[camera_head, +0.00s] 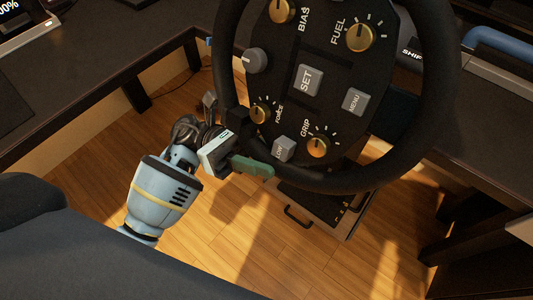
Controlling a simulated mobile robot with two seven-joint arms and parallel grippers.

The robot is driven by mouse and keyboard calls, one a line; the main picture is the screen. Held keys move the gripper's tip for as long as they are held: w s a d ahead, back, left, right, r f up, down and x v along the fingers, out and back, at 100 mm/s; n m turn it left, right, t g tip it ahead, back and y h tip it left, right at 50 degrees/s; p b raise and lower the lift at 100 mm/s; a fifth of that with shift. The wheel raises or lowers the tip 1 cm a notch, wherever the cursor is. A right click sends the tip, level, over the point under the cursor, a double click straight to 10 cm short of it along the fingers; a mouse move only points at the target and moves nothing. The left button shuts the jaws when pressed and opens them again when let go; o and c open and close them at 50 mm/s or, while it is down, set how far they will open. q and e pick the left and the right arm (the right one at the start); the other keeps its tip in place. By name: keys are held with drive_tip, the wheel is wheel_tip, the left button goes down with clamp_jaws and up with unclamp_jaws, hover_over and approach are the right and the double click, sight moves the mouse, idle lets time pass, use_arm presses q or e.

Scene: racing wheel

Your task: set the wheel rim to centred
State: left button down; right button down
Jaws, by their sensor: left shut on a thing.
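The black wheel rim (438,90) fills the upper middle of the head view, its top cut off by the picture edge. My left gripper (245,146) is at the rim's lower left, shut on the rim between a dark finger and a green finger. The grip's inner contact is partly hidden. My right gripper is out of view.
A dark desk (110,60) spans the upper left, with a lit screen (28,18) at its corner. Another dark desk surface (490,120) lies right of the wheel. Wooden floor (240,240) shows at lower middle.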

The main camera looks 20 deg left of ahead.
use_arm(q)
drive_tip(key=shift+a+r+m+g+y+b, duration=0.15)
drive_tip(key=shift+a+m+g+y+b, duration=0.2)
drive_tip(key=shift+a+y, duration=0.4)
drive_tip(key=shift+w+a, duration=0.1)
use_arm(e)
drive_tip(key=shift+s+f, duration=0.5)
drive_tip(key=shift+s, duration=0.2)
use_arm(q)
drive_tip(key=c, duration=1.2)
unclamp_jaws()
drive_tip(key=shift+c, duration=0.2)
drive_tip(key=shift+o, duration=0.6)
drive_tip(key=shift+a+r, duration=0.1)
drive_tip(key=shift+a, duration=0.15)
drive_tip(key=v, duration=0.7)
drive_tip(key=shift+a+b, duration=0.15)
drive_tip(key=shift+b, duration=0.2)
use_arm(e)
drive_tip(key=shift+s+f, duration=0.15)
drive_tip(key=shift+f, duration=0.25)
